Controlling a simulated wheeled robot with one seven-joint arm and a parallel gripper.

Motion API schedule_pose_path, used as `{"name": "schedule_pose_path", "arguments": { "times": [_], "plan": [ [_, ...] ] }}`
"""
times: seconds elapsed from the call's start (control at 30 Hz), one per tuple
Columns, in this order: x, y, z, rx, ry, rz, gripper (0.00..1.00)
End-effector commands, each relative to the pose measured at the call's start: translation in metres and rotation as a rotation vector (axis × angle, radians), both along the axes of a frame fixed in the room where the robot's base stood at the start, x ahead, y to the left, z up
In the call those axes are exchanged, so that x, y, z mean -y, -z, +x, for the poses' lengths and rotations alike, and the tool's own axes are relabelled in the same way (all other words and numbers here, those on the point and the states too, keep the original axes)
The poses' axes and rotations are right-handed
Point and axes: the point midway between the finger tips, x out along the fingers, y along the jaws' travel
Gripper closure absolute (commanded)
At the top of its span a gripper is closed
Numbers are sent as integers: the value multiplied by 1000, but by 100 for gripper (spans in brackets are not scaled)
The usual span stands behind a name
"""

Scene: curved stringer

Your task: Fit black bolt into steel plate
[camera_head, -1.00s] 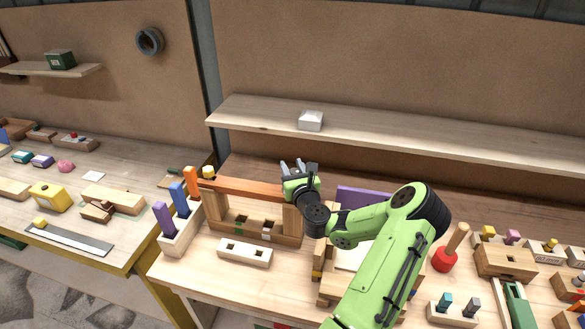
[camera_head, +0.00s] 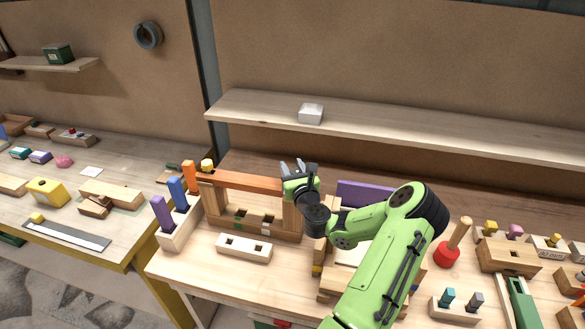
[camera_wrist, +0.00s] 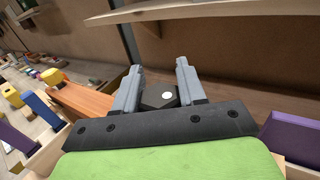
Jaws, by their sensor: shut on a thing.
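My gripper (camera_head: 296,172) is raised over the workbench, beside the right end of an orange-brown wooden beam. In the wrist view its two grey fingers (camera_wrist: 158,82) stand either side of a dark, angular piece with a pale round spot, which appears to be the black bolt (camera_wrist: 151,95). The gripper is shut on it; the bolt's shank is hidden. In the head view the bolt is too small to make out clearly. I cannot surely identify the steel plate; a flat grey metal-looking strip (camera_head: 70,234) lies on the left bench, far from the gripper.
The orange-brown beam (camera_head: 240,180) rests on a wooden frame. A rack with purple, blue and orange pegs (camera_head: 176,193) stands left of it, a two-hole block (camera_head: 243,248) in front. A shelf (camera_head: 400,134) runs behind. Wooden fixtures (camera_head: 506,262) crowd the right.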

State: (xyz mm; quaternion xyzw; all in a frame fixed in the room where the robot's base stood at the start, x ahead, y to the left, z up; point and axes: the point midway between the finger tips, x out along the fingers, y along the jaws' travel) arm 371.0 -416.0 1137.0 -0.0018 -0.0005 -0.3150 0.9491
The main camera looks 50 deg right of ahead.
Motion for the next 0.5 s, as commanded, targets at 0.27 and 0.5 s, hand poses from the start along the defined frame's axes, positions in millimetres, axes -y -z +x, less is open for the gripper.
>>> {"name": "schedule_pose_path", "arguments": {
  "times": [0.27,0.5],
  "plan": [
    [0,8,0,1,0,-1,97],
    [0,14,0,1,0,-1,97]
  ]
}}
